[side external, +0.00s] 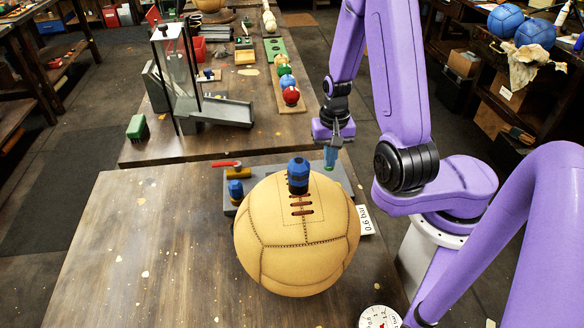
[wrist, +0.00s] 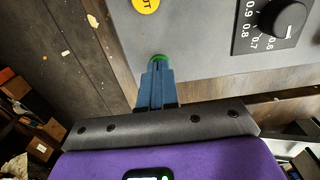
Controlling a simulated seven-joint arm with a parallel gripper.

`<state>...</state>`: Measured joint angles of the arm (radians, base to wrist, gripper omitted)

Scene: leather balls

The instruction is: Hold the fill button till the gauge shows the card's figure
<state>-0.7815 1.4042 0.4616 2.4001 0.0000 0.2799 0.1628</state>
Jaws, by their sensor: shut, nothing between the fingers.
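A tan leather ball (side external: 296,240) with dark lacing rests on the front table, with a blue fitting (side external: 298,176) on top. A white card (side external: 366,221) beside it reads "0.6 bar". The round white gauge (side external: 380,317) is partly cut off at the bottom edge; its reading is too small to tell. My gripper (side external: 329,167) is over the right end of the grey panel (side external: 346,181). In the wrist view its blue fingers (wrist: 157,68) are shut and empty, their tips at the green button (wrist: 158,57), partly covering it. I cannot tell whether the button is pressed.
The panel also carries a yellow button (wrist: 146,5) and a black dial (wrist: 283,18) with figures. A red-handled valve (side external: 227,165) and a blue knob (side external: 235,190) stand behind the ball. The front table's left side is clear. A back table (side external: 150,150) holds a chute and small balls.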

